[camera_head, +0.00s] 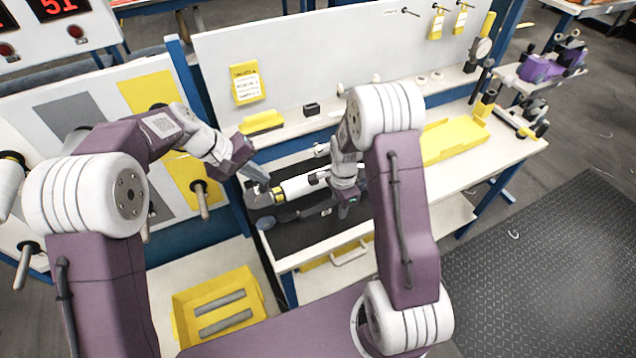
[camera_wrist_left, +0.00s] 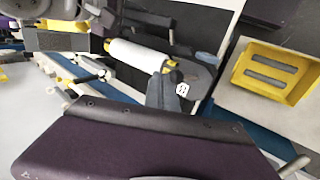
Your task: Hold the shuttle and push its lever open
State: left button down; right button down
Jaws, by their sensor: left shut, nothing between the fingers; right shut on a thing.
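The shuttle lies on the dark worktop in the head view, a dark body holding a white bobbin (camera_head: 303,185) with a yellow band at its left end. The left wrist view also shows the white bobbin (camera_wrist_left: 135,56) and the rounded dark end of the shuttle (camera_wrist_left: 204,72). My right gripper (camera_head: 345,205) is shut on the shuttle towards its right end; the arm hides part of the hold. My left gripper (camera_head: 262,182) is shut and empty, close to the shuttle's left end; its closed fingers (camera_wrist_left: 160,92) show there too. I cannot make out the lever's position or whether the fingers touch it.
A yellow bin (camera_head: 262,291) with grey bars stands low at the left front. A yellow tray (camera_head: 455,139) lies on the bench to the right. A small black block (camera_head: 311,109) sits on the ledge behind. Pegs (camera_head: 202,200) jut from the left panel near my left arm.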

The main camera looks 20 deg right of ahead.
pick_arm(q)
send_near(285, 192)
jog(key=x, duration=0.3)
jog(key=shift+d, duration=0.3)
jog(key=shift+d+f, duration=0.2)
jog(key=shift+f, duration=0.2)
jog(key=shift+a+f, duration=0.1)
dwell(0.7)
